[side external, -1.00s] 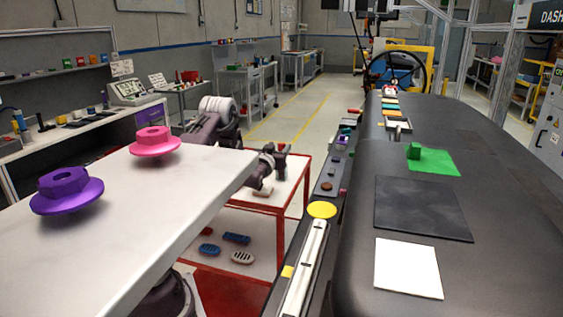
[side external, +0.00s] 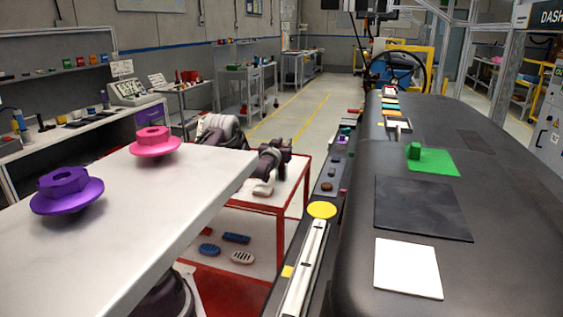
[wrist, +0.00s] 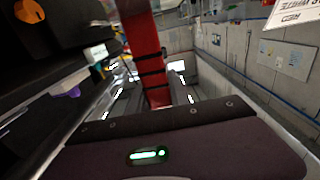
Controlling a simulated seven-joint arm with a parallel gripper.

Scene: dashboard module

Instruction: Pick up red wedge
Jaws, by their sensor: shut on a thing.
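My gripper (side external: 283,152) is at the end of my dark arm, over the white table with the red frame in the side view. It is small and dark there, and I cannot make out its fingers or anything between them. In the wrist view the dark maroon gripper body with a green light fills the bottom. A long red piece with dark bands (wrist: 147,50) rises from its far edge. It looks like the red wedge held in the shut gripper, but its full shape is not clear. I see no separate red wedge on the dashboard in the side view.
The dark dashboard (side external: 500,250) fills the right, with a green block (side external: 414,151) on a green mat (side external: 440,164), a black mat (side external: 420,208) and a white mat (side external: 408,268). A white tabletop (side external: 130,215) at left carries purple (side external: 66,190) and pink (side external: 155,141) flanged nuts.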

